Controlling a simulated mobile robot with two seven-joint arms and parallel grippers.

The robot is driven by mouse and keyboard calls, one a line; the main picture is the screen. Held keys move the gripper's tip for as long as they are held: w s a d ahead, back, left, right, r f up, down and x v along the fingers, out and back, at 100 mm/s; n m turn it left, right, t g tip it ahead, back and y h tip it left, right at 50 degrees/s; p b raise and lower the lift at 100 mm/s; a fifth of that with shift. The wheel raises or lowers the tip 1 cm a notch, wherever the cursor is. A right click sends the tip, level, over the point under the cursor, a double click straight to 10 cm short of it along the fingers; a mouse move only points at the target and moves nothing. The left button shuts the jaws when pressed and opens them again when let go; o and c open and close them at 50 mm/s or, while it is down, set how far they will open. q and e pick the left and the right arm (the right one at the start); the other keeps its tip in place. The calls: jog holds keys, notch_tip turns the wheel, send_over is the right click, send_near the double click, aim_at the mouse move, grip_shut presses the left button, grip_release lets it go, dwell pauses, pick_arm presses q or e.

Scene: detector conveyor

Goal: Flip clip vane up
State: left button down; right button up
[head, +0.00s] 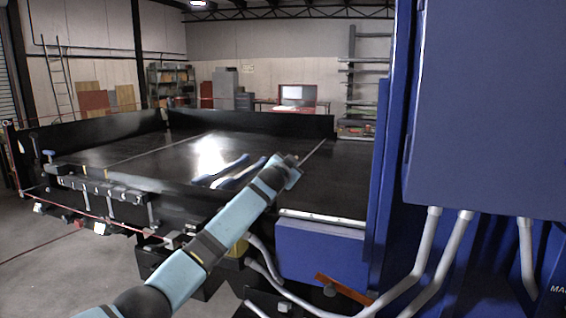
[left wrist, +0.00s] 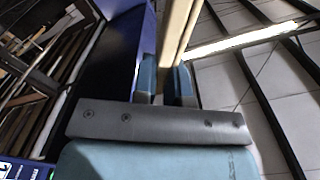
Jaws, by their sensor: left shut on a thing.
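My left gripper (head: 292,164) reaches in from the lower left in the head view, its hand over the dark conveyor bed (head: 130,160). In the left wrist view its two blue-grey fingers (left wrist: 167,84) are closed on a long tan strip (left wrist: 176,30) that runs up out of the picture. The strip may be the clip vane; I cannot tell from this angle. Its far end is out of view. In the head view the held part is too small to make out. My right gripper is in neither view.
A large blue cabinet (head: 490,105) with grey conduits (head: 460,245) fills the right of the head view. A lower blue box (head: 320,252) stands before the bed. A black wall (head: 255,122) closes the bed's back. Open concrete floor (head: 50,265) lies at lower left.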

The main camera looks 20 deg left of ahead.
pick_arm(q)
jog(key=shift+d+f, duration=0.2)
jog(key=shift+f, duration=0.05)
jog(key=shift+f, duration=0.1)
jog(key=c, duration=1.2)
grip_release()
jog(key=shift+d, duration=0.1)
jog(key=shift+o, duration=0.2)
jog(key=s+a+b, duration=0.1)
jog(key=s+b, duration=0.1)
jog(key=s, duration=1.2)
jog(key=shift+b, duration=0.35)
jog(key=shift+w, duration=0.1)
